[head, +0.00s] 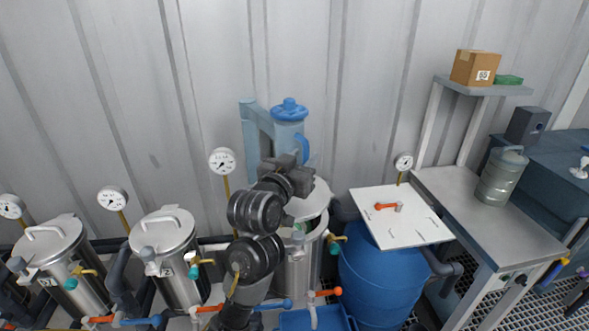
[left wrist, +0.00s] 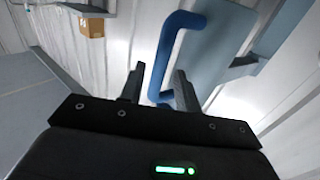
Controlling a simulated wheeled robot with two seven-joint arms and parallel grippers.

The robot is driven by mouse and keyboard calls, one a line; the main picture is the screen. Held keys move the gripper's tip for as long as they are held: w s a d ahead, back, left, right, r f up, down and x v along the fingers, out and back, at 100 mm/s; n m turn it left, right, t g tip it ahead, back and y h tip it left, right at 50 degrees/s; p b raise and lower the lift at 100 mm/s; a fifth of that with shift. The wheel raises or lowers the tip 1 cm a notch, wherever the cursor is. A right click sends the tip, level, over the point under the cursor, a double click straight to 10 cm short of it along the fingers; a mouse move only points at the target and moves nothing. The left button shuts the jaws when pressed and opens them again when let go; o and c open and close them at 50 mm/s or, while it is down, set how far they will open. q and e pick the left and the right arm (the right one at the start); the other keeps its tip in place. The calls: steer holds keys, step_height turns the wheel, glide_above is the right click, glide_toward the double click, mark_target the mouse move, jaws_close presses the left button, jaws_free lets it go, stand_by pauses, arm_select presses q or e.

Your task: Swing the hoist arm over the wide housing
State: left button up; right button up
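The hoist arm (head: 262,128) is a blue-grey bracket near the back wall, with a bright blue knob (head: 289,108) on top and a blue handle (head: 302,148) on its right side. The wide housing appears to be the steel vessel (head: 312,205) below it, partly hidden by my left arm. My left gripper (head: 288,160) is at the lower part of the hoist. In the left wrist view its fingers (left wrist: 158,88) are apart, with the lower end of the blue handle (left wrist: 166,55) between or just beyond them; contact is unclear. My right gripper is not in view.
Two narrower lidded steel vessels (head: 165,240) stand at left, with gauges (head: 222,161) and valves around them. A blue barrel (head: 380,275) carries a white board (head: 425,226) to the right. A grey bench (head: 455,195) holds a metal canister (head: 503,175); a carton (head: 475,67) sits on a shelf above.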

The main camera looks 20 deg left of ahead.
arm_select(q)
steer(key=s+p, duration=0.6)
steer(key=s, duration=0.3)
steer(key=shift+s+a, duration=0.2)
steer(key=shift+s, duration=0.15)
